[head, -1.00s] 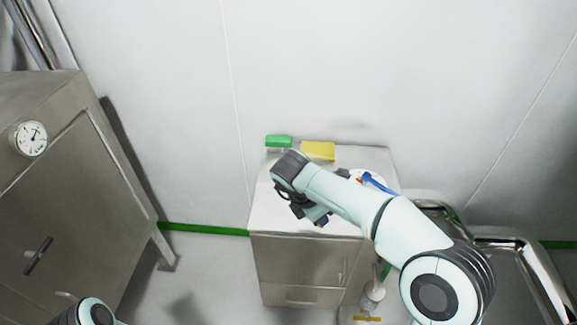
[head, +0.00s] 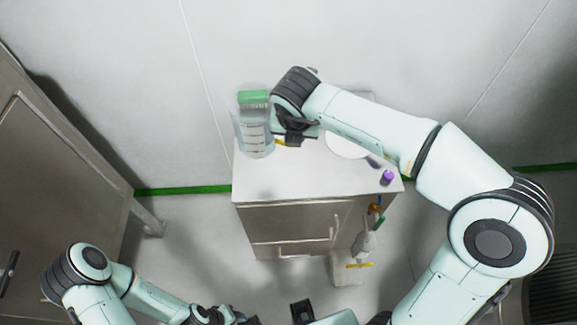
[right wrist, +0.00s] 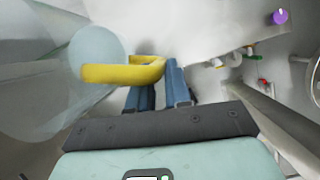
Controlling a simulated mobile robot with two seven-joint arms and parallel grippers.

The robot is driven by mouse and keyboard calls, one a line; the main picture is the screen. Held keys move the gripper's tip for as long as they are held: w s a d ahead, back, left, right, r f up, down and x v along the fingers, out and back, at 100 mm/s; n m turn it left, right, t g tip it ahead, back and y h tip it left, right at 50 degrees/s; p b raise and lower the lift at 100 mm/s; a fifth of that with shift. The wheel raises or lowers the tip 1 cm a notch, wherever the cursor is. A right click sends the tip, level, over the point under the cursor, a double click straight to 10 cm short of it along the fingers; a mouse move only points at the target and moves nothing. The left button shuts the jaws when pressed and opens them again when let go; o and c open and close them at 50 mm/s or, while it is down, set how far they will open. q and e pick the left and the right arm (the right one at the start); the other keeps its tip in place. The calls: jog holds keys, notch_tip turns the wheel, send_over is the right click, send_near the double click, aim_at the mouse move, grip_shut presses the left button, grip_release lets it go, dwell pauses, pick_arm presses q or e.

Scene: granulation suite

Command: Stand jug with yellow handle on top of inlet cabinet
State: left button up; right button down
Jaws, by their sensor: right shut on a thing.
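The clear jug with graduation marks (head: 255,135) is upright or nearly so at the left of the white-topped cabinet (head: 300,190). Whether its base touches the top, I cannot tell. Its yellow handle (right wrist: 110,74) shows in the right wrist view, with the clear body to its left. My right gripper (head: 284,140) is shut on this handle; its blue fingers (right wrist: 160,88) sit at the handle's right end. A tall steel cabinet (head: 60,180) stands at the left; its top is out of view. My left gripper (head: 245,318) is low at the bottom edge, its jaws unclear.
A green block (head: 253,97) is behind the jug. A round white item (head: 348,146) lies partly under my right arm. A purple knob-like item (head: 388,177) is at the white top's right front. The white top's front is clear.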

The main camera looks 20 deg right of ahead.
pick_arm(q)
jog(key=f+b, duration=0.1)
jog(key=s+f+b, duration=0.1)
jog(key=f+b, duration=0.1)
jog(key=f, duration=0.1)
jog(key=shift+s+f, duration=0.1)
jog(key=shift+s, duration=0.2)
pick_arm(e)
notch_tip(320, 180, down, 16)
jog(key=shift+w, duration=0.1)
jog(key=shift+f+b, duration=0.1)
jog(key=shift+b, duration=0.2)
jog(key=c, duration=1.1)
grip_release()
jog(key=shift+o, duration=0.2)
pick_arm(q)
jog(key=shift+w+r+p, duration=0.25)
jog(key=shift+r+p, duration=0.35)
jog(key=shift+w+r+p, duration=0.2)
jog(key=shift+r+p, duration=0.35)
pick_arm(e)
jog(key=v, duration=1.2)
pick_arm(q)
jog(key=shift+s, duration=0.1)
